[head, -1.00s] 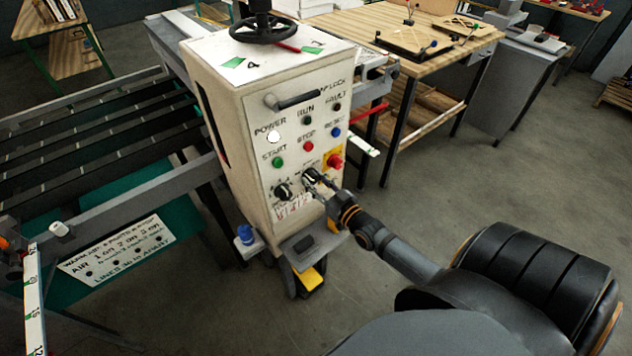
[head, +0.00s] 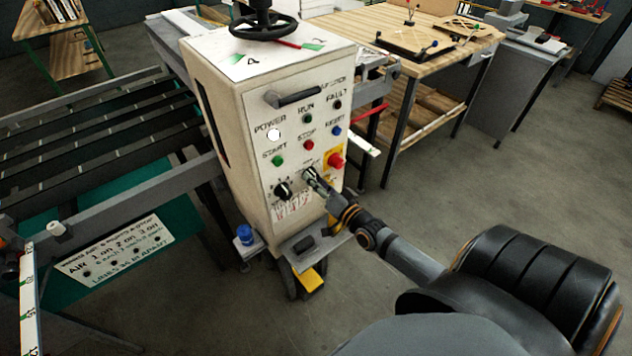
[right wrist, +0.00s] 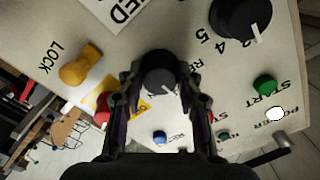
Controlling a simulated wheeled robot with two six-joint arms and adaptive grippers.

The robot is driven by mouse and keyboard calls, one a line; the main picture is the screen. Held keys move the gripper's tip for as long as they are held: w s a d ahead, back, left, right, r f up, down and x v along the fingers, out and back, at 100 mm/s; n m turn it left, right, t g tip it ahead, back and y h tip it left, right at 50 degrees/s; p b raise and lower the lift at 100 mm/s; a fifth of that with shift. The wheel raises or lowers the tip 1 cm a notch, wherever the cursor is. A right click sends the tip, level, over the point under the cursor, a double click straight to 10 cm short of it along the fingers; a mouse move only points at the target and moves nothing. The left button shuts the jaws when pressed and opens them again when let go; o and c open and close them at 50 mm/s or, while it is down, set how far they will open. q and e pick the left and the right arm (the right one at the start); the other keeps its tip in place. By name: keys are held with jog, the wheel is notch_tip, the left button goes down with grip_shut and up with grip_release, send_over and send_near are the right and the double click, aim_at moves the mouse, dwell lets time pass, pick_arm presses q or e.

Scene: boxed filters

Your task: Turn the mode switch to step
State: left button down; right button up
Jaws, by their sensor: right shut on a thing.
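The off-white control cabinet (head: 225,130) stands in the middle of the head view. The mode switch, a black knob with a pale pointer line (right wrist: 160,72), sits low on its front panel. My right gripper (head: 312,176) reaches it from the lower right, and its fingers cover most of the switch in that view. In the right wrist view the two fingers (right wrist: 163,90) are shut on opposite sides of the switch. The pointer line slants to the lower right there. The switch's position labels are mostly hidden. My left gripper is not in view.
A second black knob (head: 283,190) with number marks is left of the switch. The red emergency button (head: 335,160) is close above right, and a yellow LOCK knob (right wrist: 80,68) shows in the wrist view. Open floor (head: 460,190) lies right of the cabinet.

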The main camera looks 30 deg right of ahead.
jog(key=shift+m, duration=0.4)
jog(key=o, duration=1.2)
jog(key=shift+c, duration=0.2)
jog(key=s+d, duration=0.1)
jog(key=s, duration=1.1)
